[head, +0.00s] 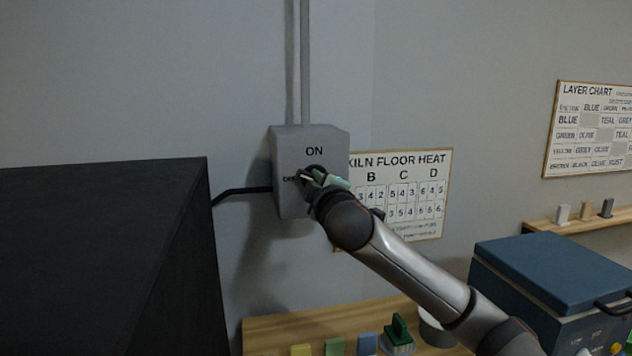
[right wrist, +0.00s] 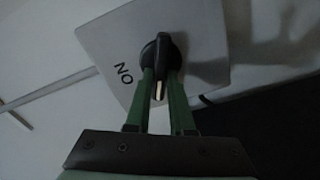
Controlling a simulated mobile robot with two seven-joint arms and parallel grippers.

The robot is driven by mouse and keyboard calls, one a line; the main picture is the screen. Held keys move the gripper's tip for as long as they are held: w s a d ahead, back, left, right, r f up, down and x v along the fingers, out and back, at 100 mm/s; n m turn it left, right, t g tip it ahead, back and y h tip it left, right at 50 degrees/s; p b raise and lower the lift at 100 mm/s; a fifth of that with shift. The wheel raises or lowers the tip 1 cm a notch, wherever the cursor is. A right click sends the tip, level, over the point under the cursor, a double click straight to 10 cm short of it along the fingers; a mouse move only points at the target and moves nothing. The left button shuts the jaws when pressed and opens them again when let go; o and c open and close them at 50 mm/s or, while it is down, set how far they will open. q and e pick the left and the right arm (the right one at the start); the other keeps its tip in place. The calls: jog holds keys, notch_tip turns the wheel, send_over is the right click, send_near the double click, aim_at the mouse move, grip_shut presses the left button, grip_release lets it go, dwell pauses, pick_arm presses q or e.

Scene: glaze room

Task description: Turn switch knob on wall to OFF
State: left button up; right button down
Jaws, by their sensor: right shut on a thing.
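The grey switch box (head: 285,145) is on the wall, with ON printed above its black knob (head: 313,170) and a partly visible OFF label at the knob's left. In the right wrist view, the box (right wrist: 205,25) and knob (right wrist: 161,46) are close. The knob's pale pointer mark faces away from ON, toward the OFF side. My right gripper (head: 315,182) is at the knob. Its green fingers (right wrist: 161,80) are shut on the knob, one on each side. They hide part of the box face. My left gripper is out of view.
A large black block (head: 110,260) stands at the left, near the box. A KILN FLOOR HEAT chart (head: 430,160) hangs behind my right arm. Below are a wooden shelf (head: 275,330) with a green brush (head: 398,335) and a blue chest (head: 545,270) at the right.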

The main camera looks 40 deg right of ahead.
jog(key=n, duration=0.4)
jog(key=shift+a+f+n, duration=0.1)
jog(key=shift+f+n, duration=0.1)
jog(key=shift+n, duration=0.2)
dwell(0.4)
jog(key=c, duration=0.8)
grip_release()
jog(key=shift+b+v, duration=1.45)
jog(key=shift+v, duration=4.8)
